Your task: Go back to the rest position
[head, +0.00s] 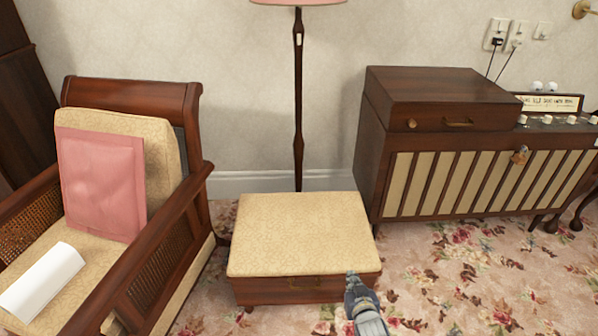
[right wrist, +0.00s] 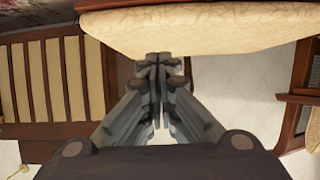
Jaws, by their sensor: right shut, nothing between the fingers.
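My right gripper (head: 353,280) shows in the head view at the lower middle, in front of the right front corner of the footstool (head: 300,235). The footstool has a cream patterned cushion top and a dark wood base with a drawer-like front. In the right wrist view my right gripper (right wrist: 158,62) is shut, with its fingertips together and nothing between them. The cream cushion edge (right wrist: 200,30) lies just beyond the fingertips in that view; I cannot tell whether they touch. My left gripper is not in view.
An armchair (head: 190,210) with a pink cushion (head: 100,180) and a white roll (head: 42,280) stands at the left. A wooden radio cabinet (head: 490,180) stands at the right. A floor lamp (head: 298,110) is behind the footstool. Flowered carpet (head: 450,285) is free at the lower right.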

